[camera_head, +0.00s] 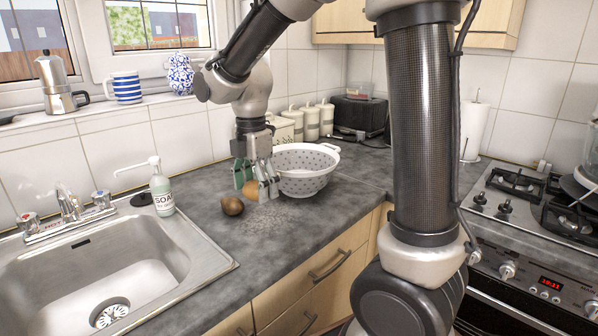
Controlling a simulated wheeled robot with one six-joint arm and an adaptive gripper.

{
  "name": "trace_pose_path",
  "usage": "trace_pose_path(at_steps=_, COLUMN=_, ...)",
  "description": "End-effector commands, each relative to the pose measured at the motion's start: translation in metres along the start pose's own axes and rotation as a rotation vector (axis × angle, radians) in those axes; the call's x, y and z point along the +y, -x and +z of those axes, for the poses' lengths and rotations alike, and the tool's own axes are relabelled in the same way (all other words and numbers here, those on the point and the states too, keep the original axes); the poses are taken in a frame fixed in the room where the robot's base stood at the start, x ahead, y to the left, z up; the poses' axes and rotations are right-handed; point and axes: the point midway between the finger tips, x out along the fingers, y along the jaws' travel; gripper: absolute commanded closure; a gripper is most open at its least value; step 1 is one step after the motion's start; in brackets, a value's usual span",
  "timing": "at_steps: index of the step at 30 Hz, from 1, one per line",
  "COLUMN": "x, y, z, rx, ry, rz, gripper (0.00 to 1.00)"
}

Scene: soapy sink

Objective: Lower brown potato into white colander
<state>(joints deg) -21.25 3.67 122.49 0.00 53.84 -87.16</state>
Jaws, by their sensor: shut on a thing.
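My gripper (256,182) points down over the counter, just left of the white colander. It is shut on a tan-brown rounded thing, which I take as the brown potato (250,190); the fingers hide part of it. I cannot tell whether it clears the counter. The white colander (305,184), a bowl with dark holes and side handles, stands upright on the counter. My gripper overlaps its left edge in the picture. A darker brown, rounded thing (232,205) lies on the counter just left of and in front of my gripper.
A soap bottle (162,190) with a pump stands left, beside the steel sink (190,243). Pale canisters (310,122) and a black toaster (360,115) stand behind the colander. A gas hob (530,200) is at right. The counter in front of the colander is clear.

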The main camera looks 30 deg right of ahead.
Motion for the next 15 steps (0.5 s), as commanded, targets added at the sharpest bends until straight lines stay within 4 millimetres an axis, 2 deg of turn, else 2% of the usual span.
trace_pose_path(at_steps=8, x=0.002, y=0.003, z=0.004, rx=0.0, ry=-0.001, rz=0.0, gripper=0.6)
trace_pose_path(at_steps=15, x=0.013, y=0.024, z=0.033, rx=0.0, ry=-0.005, rz=0.003, gripper=0.6)
